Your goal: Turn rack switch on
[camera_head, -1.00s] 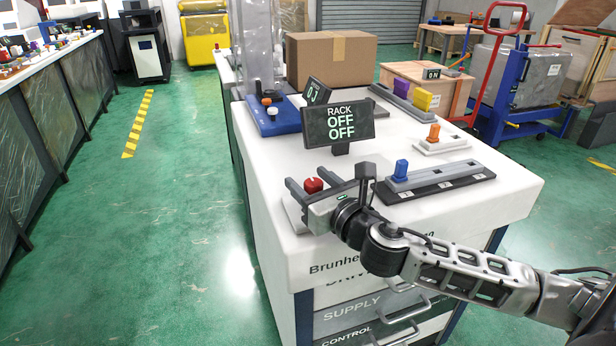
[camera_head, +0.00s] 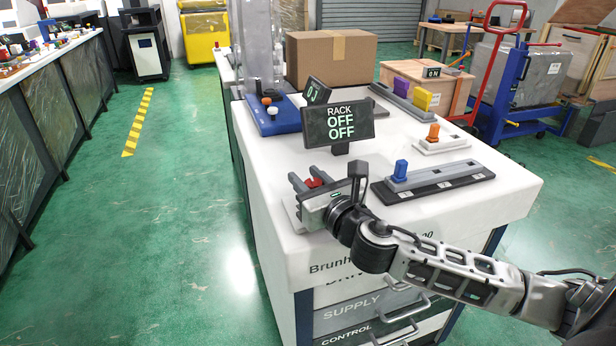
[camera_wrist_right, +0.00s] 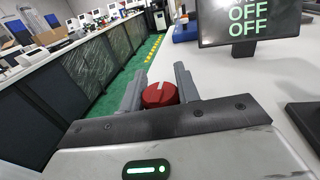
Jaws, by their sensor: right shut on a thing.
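The red rotary knob (camera_head: 313,183) sits near the left front edge of the white cabinet top. It also shows in the right wrist view (camera_wrist_right: 160,95), with a pale line on its top. My right gripper (camera_head: 307,181) has its two fingers on either side of the knob, shut on it. A black display (camera_head: 338,123) behind the knob reads "RACK OFF OFF". My left gripper is not in view.
On the white cabinet top (camera_head: 260,170), a grey slider unit with a blue handle (camera_head: 400,171) lies right of my gripper. An orange-handled switch (camera_head: 433,133), a cardboard box (camera_head: 331,58) and a blue base (camera_head: 270,118) stand farther back. Green floor lies open to the left.

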